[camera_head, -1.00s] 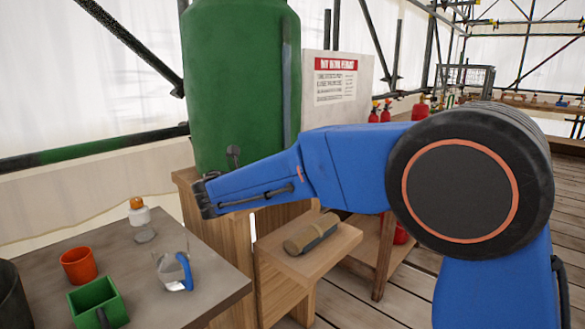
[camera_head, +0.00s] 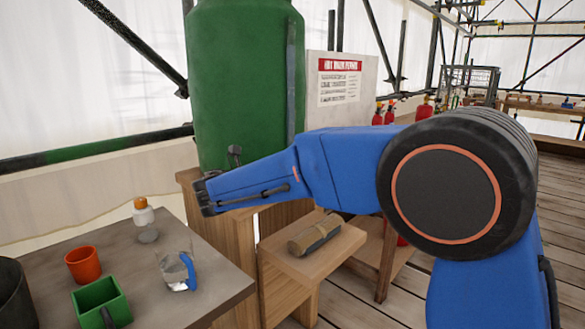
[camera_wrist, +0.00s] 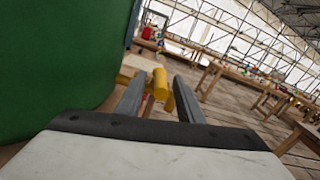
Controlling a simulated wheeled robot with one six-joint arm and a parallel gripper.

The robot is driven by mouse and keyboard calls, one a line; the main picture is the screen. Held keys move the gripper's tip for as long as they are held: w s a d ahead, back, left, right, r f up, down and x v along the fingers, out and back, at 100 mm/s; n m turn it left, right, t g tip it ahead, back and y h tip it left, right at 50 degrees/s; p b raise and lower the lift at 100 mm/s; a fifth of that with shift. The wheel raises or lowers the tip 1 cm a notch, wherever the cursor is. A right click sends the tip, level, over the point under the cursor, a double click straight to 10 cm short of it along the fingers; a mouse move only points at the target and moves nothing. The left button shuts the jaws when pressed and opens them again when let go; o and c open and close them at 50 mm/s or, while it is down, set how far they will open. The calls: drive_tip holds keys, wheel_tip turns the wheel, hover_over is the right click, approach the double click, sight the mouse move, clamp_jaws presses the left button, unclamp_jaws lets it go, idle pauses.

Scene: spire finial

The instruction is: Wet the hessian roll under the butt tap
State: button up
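The hessian roll (camera_head: 315,233) is a tan bundle lying on a low wooden shelf (camera_head: 283,258) in the head view. The green butt (camera_head: 245,80) stands above and behind it, with a dark tap lever (camera_head: 234,152) low on its front. My arm reaches left across the butt's foot, and hides what lies below the lever. My gripper (camera_wrist: 160,82) shows in the wrist view, its two fingers apart beside the butt. A yellow cylindrical piece (camera_wrist: 160,84), perhaps the tap, appears between or just beyond the fingertips. I cannot tell whether they touch it. The roll is away from my gripper.
A grey table (camera_head: 180,245) at left holds an orange cup (camera_head: 83,264), a green square container (camera_head: 100,297), a clear jug (camera_head: 172,268) and an orange-capped bottle (camera_head: 143,212). A notice board (camera_head: 341,85) and red extinguishers (camera_head: 389,113) stand behind. Plank floor is open at right.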

drive_tip(key=v, duration=1.7)
drive_tip(key=shift+s, duration=0.2)
drive_tip(key=shift+a, duration=0.1)
drive_tip(key=s+d+f+m+g+y, duration=0.1)
drive_tip(key=d+f+m+g, duration=0.2)
drive_tip(key=d, duration=0.8)
drive_tip(key=s+d+f+m+g+y, duration=0.1)
drive_tip(key=d+m+g, duration=0.25)
drive_tip(key=d, duration=0.85)
drive_tip(key=d+f+m+g, duration=0.2)
drive_tip(key=d+m, duration=0.2)
drive_tip(key=d, duration=0.7)
drive_tip(key=s+d+f+m+y, duration=0.3)
drive_tip(key=s+m, duration=0.3)
drive_tip(key=s, duration=0.2)
drive_tip(key=s+d+f+m+y, duration=0.3)
drive_tip(key=s+d+f+m, duration=0.2)
drive_tip(key=s+f+m, duration=0.1)
drive_tip(key=s+d+f+m+y, duration=0.3)
drive_tip(key=s+d+f+m, duration=0.1)
drive_tip(key=s+m, duration=0.4)
drive_tip(key=shift+s+d+f+g, duration=0.3)
drive_tip(key=shift+s+d, duration=0.3)
drive_tip(key=shift+s, duration=0.6)
